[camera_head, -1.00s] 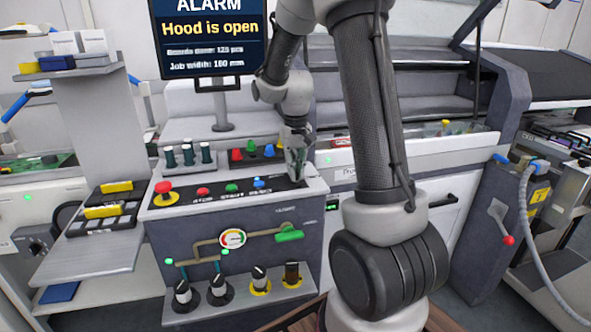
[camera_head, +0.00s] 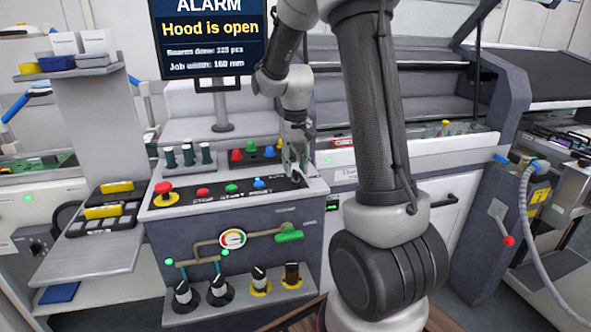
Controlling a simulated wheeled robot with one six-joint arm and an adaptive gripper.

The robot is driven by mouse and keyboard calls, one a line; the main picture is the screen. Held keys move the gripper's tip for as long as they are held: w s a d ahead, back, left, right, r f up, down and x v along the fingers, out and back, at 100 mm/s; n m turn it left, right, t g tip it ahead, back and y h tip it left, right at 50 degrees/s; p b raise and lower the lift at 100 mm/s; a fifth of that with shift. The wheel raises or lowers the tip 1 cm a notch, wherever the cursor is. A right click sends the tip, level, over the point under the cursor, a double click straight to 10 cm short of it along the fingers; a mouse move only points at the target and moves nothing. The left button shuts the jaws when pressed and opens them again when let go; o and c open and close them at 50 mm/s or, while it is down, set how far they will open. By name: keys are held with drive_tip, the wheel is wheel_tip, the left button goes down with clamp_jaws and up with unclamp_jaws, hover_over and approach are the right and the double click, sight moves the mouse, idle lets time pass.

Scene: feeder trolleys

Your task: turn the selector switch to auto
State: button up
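The control panel (camera_head: 235,205) has a black strip on its top with red, green and blue buttons in a row. My gripper (camera_head: 298,170) points down over the right end of this strip, to the right of the blue button (camera_head: 258,183). No selector switch shows clearly on the strip. The spot at its right end is partly hidden by my fingers. My fingers are small and blurred here. I cannot tell how far apart they are or whether they touch anything.
A red emergency stop (camera_head: 164,188) on a yellow base sits at the strip's left end. Several dark pegs (camera_head: 187,155) and a tray of coloured knobs (camera_head: 252,153) stand behind it. The alarm screen (camera_head: 212,38) reads "Hood is open".

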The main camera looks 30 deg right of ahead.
sight(295, 171)
wheel_tip(295, 171, up, 10)
drive_tip(key=shift+r, duration=0.25)
idle(0.5)
drive_tip(key=s+a+r+n+t, duration=0.1)
drive_tip(key=s+a+t, duration=0.1)
drive_tip(key=s, duration=1)
drive_tip(key=s+a+r+n+t, duration=0.2)
drive_tip(key=s+a, duration=0.1)
drive_tip(key=s, duration=0.9)
drive_tip(key=shift+r, duration=0.2)
drive_tip(key=shift+a, duration=0.1)
